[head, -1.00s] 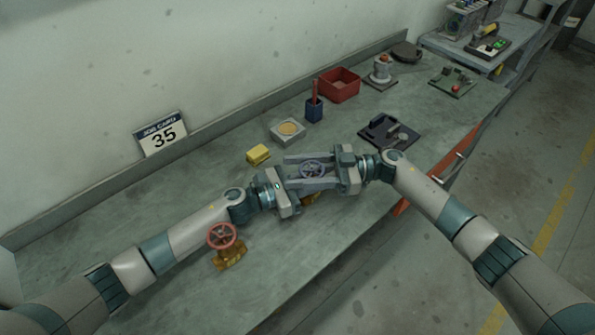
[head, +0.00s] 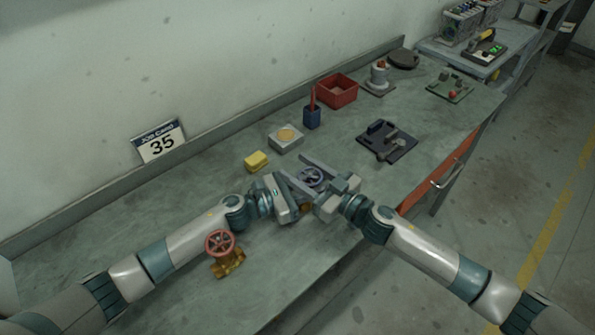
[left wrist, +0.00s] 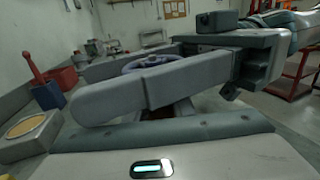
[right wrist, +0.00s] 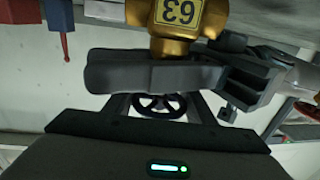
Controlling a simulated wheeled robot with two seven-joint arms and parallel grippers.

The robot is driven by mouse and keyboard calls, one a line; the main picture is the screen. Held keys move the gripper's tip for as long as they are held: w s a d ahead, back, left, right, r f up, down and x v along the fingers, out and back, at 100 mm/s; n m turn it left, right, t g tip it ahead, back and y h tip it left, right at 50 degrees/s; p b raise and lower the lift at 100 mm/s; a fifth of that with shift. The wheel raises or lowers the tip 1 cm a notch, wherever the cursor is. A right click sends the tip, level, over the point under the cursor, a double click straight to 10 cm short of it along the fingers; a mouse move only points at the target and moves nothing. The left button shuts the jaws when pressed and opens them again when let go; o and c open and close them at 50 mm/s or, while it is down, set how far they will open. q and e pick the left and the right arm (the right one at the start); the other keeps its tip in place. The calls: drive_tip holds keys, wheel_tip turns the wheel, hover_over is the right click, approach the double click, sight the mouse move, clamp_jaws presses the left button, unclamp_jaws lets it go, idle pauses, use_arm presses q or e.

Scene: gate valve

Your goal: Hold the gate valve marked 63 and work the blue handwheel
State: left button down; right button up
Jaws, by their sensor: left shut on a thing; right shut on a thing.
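The gate valve marked 63 is brass; its body and upside-down yellow label (right wrist: 178,13) show in the right wrist view. In the head view its body is mostly hidden under my grippers. Its blue handwheel (head: 312,175) also shows in the left wrist view (left wrist: 150,62) and right wrist view (right wrist: 160,105). My left gripper (head: 299,200) is shut on the valve body, below the wheel. My right gripper (head: 310,181) is shut on the handwheel, a finger on each side of it. A second brass valve (head: 227,262) with a red handwheel (head: 219,243) stands beside my left forearm.
A job card (head: 160,142) reading 35 leans against the wall. Behind the grippers are a yellow block (head: 257,161), a grey block with a tan disc (head: 287,138), a blue cup (head: 312,117), a red bin (head: 337,88) and a dark fixture (head: 388,142).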

drive_tip(key=shift+w+d+m+t+h, duration=0.15)
drive_tip(key=shift+m+t+h, duration=0.75)
drive_tip(key=shift+h, duration=0.1)
drive_tip(key=shift+w+d+m+t+h, duration=0.1)
drive_tip(key=shift+w+m+t+h, duration=0.05)
drive_tip(key=shift+m+t+h, duration=0.75)
drive_tip(key=o, duration=1.1)
drive_tip(key=shift+d, duration=0.1)
drive_tip(key=shift+c, duration=0.2)
drive_tip(key=v, duration=1.2)
drive_tip(key=shift+r, duration=0.1)
